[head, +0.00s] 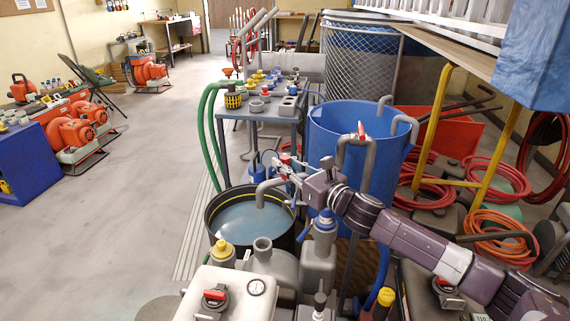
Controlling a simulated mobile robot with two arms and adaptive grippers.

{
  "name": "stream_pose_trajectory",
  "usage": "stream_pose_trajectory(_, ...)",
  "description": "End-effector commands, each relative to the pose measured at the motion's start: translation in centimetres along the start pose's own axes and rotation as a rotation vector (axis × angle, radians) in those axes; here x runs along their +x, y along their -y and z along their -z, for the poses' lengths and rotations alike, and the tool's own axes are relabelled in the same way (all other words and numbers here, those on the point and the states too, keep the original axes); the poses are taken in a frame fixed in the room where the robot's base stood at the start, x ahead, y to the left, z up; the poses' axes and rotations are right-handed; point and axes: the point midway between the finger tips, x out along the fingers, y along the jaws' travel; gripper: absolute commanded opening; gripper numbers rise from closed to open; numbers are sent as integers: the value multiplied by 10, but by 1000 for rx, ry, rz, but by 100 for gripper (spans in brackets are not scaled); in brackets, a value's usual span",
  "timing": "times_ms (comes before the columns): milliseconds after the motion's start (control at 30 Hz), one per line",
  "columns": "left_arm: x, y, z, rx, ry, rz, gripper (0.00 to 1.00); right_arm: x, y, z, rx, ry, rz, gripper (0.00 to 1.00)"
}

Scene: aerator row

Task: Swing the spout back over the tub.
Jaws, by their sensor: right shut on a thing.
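The tub (209,222) is round and black with a yellow line inside its rim, and it holds grey-blue water. The grey spout (267,187) bends down at its left end, and its mouth appears above the water, inside the tub's rim at the right. My right gripper (283,168) comes in from the right and is shut at the spout's upper part. The fingers and the spout overlap in this view, so the exact contact is small and partly hidden. My left gripper is not in view.
A tall blue barrel (330,125) with grey pipes stands right behind the gripper. Grey pump bodies and a white unit (232,290) with a red knob and gauge fill the front. A table (270,110) with fittings stands behind the tub.

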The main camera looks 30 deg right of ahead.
Motion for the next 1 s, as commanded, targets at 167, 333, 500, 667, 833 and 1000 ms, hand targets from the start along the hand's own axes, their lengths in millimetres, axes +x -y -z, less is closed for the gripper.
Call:
stream_pose_trajectory(167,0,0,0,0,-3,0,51,3,1,0,3,0,19,0)
stream_pose_trajectory(333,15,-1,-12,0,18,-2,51,14,4,-2,4,3,83,0)
stream_pose_trajectory(500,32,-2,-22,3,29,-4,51,33,12,-4,6,3,200,0)
stream_pose_trajectory(667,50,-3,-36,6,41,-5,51,54,26,-4,5,3,346,0)
stream_pose_trajectory(833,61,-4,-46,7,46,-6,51,74,44,-3,4,2,509,0)
stream_pose_trajectory(1000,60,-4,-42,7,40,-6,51,91,66,-2,2,3,668,0)
